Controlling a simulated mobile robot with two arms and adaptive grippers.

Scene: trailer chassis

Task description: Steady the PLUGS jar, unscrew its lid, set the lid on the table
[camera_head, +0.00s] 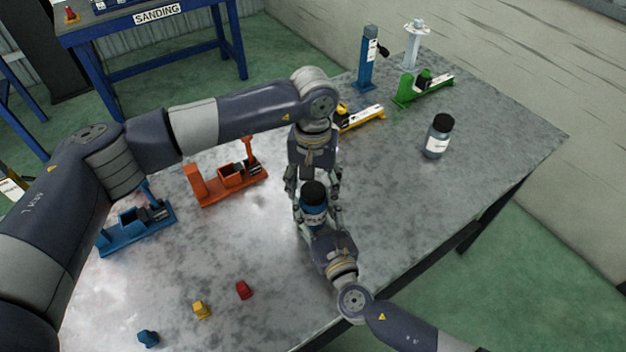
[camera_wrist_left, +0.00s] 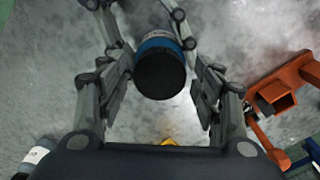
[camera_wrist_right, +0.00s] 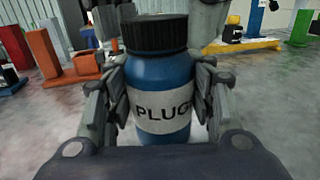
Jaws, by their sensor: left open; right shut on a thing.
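The PLUGS jar (camera_wrist_right: 160,85) is blue with a white label and stands upright on the metal table (camera_head: 420,210). Its black lid (camera_wrist_right: 160,34) is on the jar. My right gripper (camera_wrist_right: 158,110) is shut on the jar's body, one finger on each side of the label. My left gripper (camera_wrist_left: 163,88) is open above the jar, with its fingers spread on both sides of the lid (camera_wrist_left: 160,74) and apart from it. In the head view the jar (camera_head: 314,212) shows between my two grippers (camera_head: 312,185) near the middle of the table.
A second black-lidded jar (camera_head: 437,137) stands at the right. Orange (camera_head: 228,182), blue (camera_head: 137,228), yellow (camera_head: 360,118) and green (camera_head: 423,88) fixtures stand on the table. Small red (camera_head: 243,290), yellow (camera_head: 201,309) and blue (camera_head: 148,338) pieces lie near the front. The right side has free room.

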